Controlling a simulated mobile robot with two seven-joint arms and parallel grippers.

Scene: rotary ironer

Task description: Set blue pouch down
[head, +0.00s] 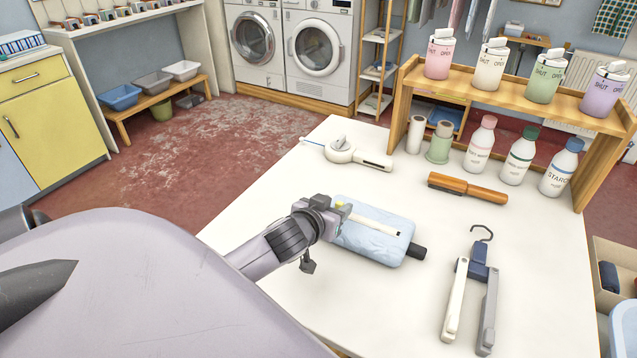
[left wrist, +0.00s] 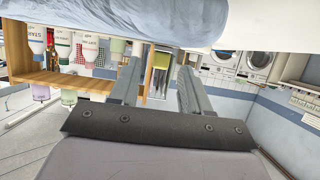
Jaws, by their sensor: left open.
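The blue pouch (head: 372,235) is pale blue with a white strip along its top and a dark cap at its right end. It lies flat on the white table (head: 262,222), left of the hanger-like tool. My left gripper (head: 341,209) is at the pouch's left end, and its fingers partly hide that end. In the left wrist view, the two grey fingers of the gripper (left wrist: 160,70) stand apart with nothing between them. The pouch (left wrist: 120,15) fills the top edge there, close to the fingertips; I cannot tell whether they touch. My right gripper is not in view.
A wooden-handled brush (head: 467,188), a white tool (head: 345,153) and a folding hanger (head: 478,285) lie around the pouch. Several bottles (head: 517,155) and a wooden shelf (head: 510,95) stand at the back right. The table's left front is clear.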

